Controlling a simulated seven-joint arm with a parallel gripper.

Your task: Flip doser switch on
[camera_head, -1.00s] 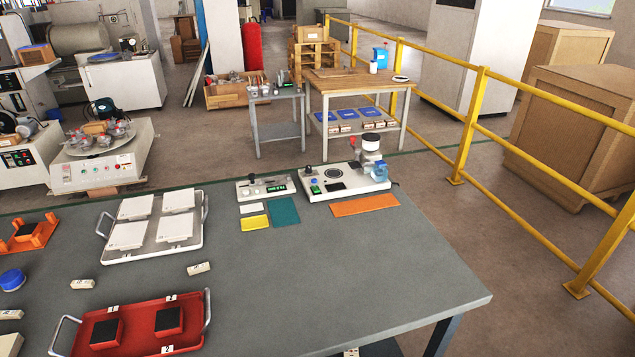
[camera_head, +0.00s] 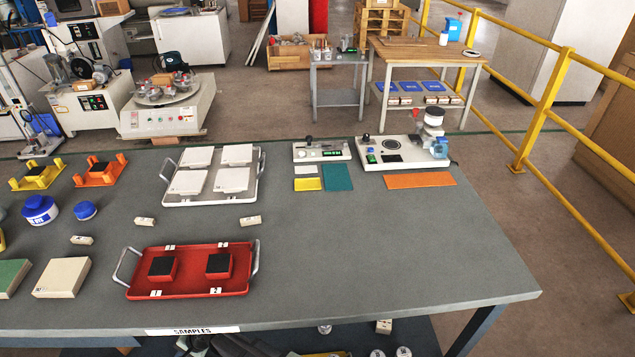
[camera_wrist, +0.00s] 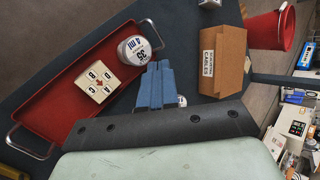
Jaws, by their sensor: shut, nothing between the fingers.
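A white bench unit with a dark round plate, which looks like the doser (camera_head: 405,153), stands at the back right of the grey table in the head view. It carries a white-topped jar (camera_head: 433,117) and a blue part on its right side. On its left are a black knob (camera_head: 367,138) and a small green element (camera_head: 371,158); which is the switch, and its position, I cannot tell. My gripper (camera_wrist: 155,68) shows only in the wrist view, with its blue fingers together and empty. The doser is not in the wrist view.
A smaller unit with a green display (camera_head: 321,151) stands left of the doser. An orange mat (camera_head: 420,181) lies in front. A white tray (camera_head: 213,202) and a red tray (camera_head: 190,291) lie further left. The table's right front is clear. The wrist view shows a cardboard box (camera_wrist: 222,62).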

